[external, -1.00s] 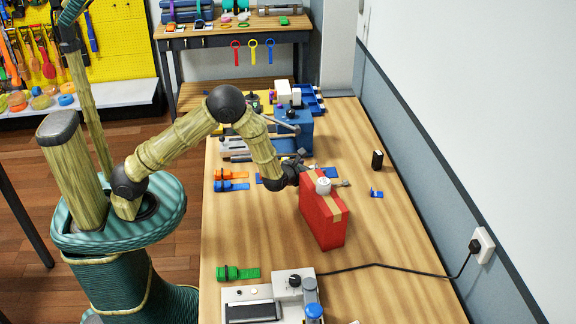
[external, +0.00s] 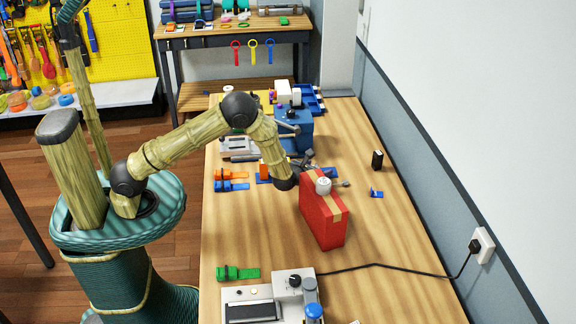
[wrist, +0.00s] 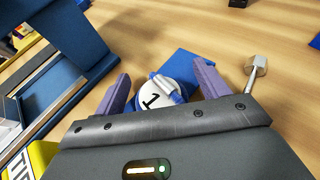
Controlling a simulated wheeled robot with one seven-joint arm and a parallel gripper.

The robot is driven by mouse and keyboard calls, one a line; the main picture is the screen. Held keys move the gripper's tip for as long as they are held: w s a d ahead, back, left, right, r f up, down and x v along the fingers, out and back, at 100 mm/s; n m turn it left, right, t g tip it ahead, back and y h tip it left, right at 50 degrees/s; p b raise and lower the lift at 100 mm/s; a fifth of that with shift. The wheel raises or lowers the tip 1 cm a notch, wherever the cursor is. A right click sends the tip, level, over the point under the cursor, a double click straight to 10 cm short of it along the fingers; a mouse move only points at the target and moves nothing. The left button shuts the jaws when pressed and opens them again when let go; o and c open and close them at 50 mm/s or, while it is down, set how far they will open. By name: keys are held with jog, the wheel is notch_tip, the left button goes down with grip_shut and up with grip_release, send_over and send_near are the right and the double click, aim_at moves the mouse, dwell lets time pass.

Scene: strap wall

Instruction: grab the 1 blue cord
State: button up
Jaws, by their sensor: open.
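In the wrist view a small blue cord (wrist: 171,87) lies by a white round piece marked 1 (wrist: 150,99), in front of a blue plate (wrist: 188,65). My gripper (wrist: 161,70) is open, with one purple finger on each side of the white piece and cord. I cannot tell whether either finger touches them. In the external view my gripper (external: 306,163) is at the bench beyond the red box, its lower part hidden. The cord cannot be made out there.
A red box (external: 322,220) with a white roll on top stands close to my gripper. A blue cabinet (external: 294,130) stands behind it. A metal hook-like part (wrist: 255,70) is right of my fingers. Green and grey devices lie at the bench front; its right side is mostly clear.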

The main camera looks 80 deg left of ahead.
aim_at(317, 166)
jog(key=c, duration=1.1)
jog(key=shift+o, duration=0.2)
jog(key=shift+r, duration=0.15)
notch_tip(317, 166, up, 10)
jog(key=shift+f+b, duration=0.15)
jog(key=shift+b, duration=0.25)
